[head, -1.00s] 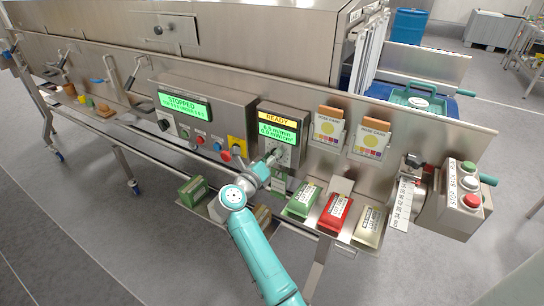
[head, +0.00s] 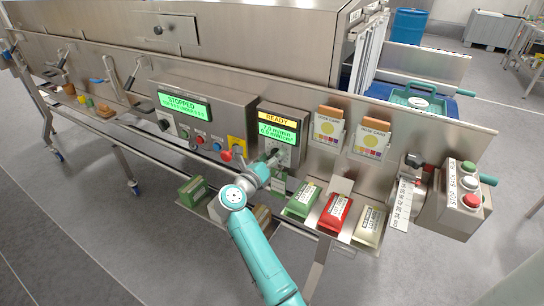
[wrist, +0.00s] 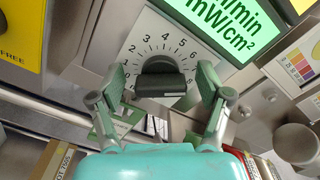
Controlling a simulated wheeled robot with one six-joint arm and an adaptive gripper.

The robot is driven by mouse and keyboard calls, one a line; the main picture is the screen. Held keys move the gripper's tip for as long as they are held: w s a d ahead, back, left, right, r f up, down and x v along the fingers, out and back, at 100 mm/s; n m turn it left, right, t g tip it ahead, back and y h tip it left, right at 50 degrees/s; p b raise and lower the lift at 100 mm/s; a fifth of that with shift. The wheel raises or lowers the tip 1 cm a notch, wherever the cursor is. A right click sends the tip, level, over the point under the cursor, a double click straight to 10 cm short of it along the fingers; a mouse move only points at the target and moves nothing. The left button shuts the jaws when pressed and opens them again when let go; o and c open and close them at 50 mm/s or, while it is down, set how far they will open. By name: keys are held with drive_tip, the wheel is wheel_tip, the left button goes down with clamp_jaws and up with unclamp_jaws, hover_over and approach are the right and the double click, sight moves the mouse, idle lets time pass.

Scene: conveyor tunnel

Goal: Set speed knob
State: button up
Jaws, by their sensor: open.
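The speed knob (wrist: 160,82) is a dark round knob with a thick grip bar, in the middle of a white dial plate (wrist: 143,42) in the wrist view. Digits from about 2 to 8 ring it; its pointer mark is not clear. My gripper (wrist: 161,88) is open, with one finger on each side of the knob and visible gaps between. In the head view my gripper (head: 272,168) is at the panel and mostly hides the knob. The READY display (head: 277,129) above seems to read about 2.0 m/min over 0.0 mW/cm².
Left of the dial are a STOPPED display (head: 184,107), small buttons and a red knob on a yellow plate (head: 237,148). Dose card holders (head: 326,130) are at the right. Green, red (head: 335,212) and cream boxes lie below. A stop/run button box (head: 463,200) stands far right.

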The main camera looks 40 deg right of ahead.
drive_tip(key=v, duration=1.2)
idle(0.4)
